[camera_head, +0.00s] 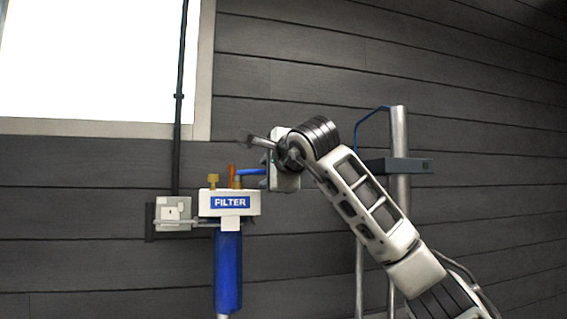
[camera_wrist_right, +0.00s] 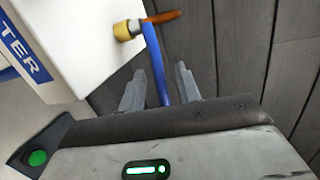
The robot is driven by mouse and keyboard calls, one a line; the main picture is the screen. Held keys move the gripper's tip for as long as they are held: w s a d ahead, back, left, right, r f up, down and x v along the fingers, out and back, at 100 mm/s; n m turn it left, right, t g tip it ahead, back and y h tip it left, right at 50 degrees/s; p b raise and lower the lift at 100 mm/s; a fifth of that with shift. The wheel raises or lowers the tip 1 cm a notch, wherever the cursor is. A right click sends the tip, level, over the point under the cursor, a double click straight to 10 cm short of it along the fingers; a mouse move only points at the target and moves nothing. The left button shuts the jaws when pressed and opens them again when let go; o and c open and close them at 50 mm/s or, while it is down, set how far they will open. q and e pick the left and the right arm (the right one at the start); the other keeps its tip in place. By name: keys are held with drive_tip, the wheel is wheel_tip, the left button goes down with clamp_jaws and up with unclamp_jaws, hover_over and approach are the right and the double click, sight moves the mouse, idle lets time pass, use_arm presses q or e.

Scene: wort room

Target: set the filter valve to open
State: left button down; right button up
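The filter unit (camera_head: 210,209) is a white box with a blue FILTER label and a blue cylinder (camera_head: 228,270) below it. On its top stand a brass fitting (camera_head: 213,181) and an upright orange stem (camera_head: 232,176). A blue bar-like handle (camera_head: 251,172) reaches right from there to my right gripper (camera_head: 268,170). In the right wrist view, the open fingers of my right gripper (camera_wrist_right: 159,70) stand on either side of the blue handle (camera_wrist_right: 153,50), with gaps beside it. The brass fitting (camera_wrist_right: 124,31) and orange stem (camera_wrist_right: 165,17) show above. My left gripper is out of view.
A grey wall box (camera_head: 174,212) with a dark vertical conduit (camera_head: 179,90) is left of the filter. A metal post (camera_head: 399,150) with a dark bracket stands behind my right arm. The dark plank wall (camera_head: 480,110) is behind everything.

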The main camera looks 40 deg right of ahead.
drive_tip(key=b+v, duration=0.1)
drive_tip(key=v, duration=1.3)
drive_tip(key=shift+s, duration=0.35)
drive_tip(key=shift+a+r, duration=0.1)
drive_tip(key=shift+c, duration=0.2)
